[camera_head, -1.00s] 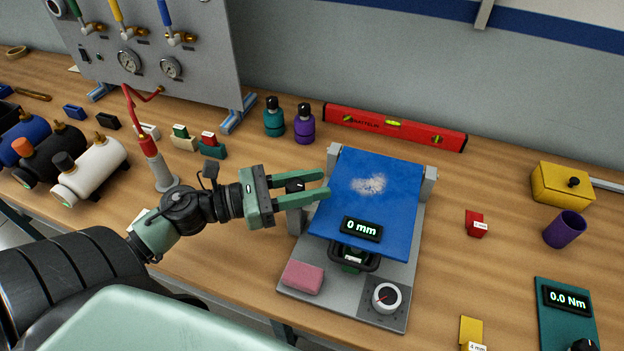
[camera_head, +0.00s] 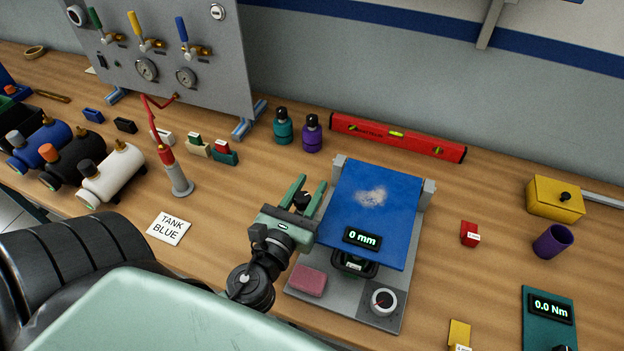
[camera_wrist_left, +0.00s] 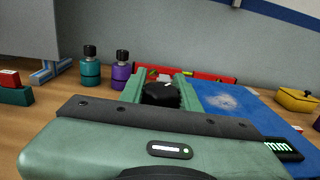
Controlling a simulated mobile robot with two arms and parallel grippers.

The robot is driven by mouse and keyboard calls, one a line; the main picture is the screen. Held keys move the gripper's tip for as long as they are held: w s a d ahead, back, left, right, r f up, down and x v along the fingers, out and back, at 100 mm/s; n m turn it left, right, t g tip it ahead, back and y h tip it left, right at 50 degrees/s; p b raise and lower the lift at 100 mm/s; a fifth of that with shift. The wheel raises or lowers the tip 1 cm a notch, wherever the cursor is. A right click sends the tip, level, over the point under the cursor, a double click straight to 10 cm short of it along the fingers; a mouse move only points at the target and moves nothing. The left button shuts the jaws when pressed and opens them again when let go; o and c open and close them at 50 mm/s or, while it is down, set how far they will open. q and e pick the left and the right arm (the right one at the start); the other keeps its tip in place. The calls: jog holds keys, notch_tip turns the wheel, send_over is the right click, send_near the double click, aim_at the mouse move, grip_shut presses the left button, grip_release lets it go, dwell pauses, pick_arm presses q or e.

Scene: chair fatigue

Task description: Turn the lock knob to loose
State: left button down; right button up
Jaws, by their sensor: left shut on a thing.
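My left gripper (camera_head: 308,188) is at the left side of the fixture with the blue plate (camera_head: 372,212). Its fingers point away toward the back of the bench. They are shut on a small black knob (camera_head: 302,199). In the left wrist view the knob (camera_wrist_left: 161,93) shows between the two green fingers, with a pale mark on its top. No lock label is readable. My right gripper is not in view.
A pink block (camera_head: 308,281) and a white-rimmed dial (camera_head: 383,301) sit on the fixture's grey base (camera_head: 352,300). A red level (camera_head: 398,137) and teal (camera_head: 283,128) and purple (camera_head: 312,134) bottles stand behind.

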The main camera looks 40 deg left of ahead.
aim_at(301, 207)
pick_arm(q)
jog(key=shift+a+n+g+y, duration=0.15)
jog(key=shift+n+g+y, duration=0.1)
jog(key=shift+n+y, duration=0.5)
jog(key=shift+a+n+g+y, duration=0.2)
jog(key=shift+n+y, duration=0.25)
jog(key=shift+y, duration=0.6)
jog(key=shift+s+y, duration=0.1)
jog(key=shift+y, duration=0.2)
jog(key=c, duration=1)
grip_release()
jog(key=shift+s+d+f+b, duration=0.15)
jog(key=shift+s+d+b, duration=0.05)
jog(key=shift+s+b, duration=0.25)
jog(key=b+v, duration=0.3)
jog(key=v, duration=0.3)
jog(key=shift+s+d+r, duration=0.15)
jog(key=shift+s+r, duration=0.1)
jog(key=shift+s, duration=0.1)
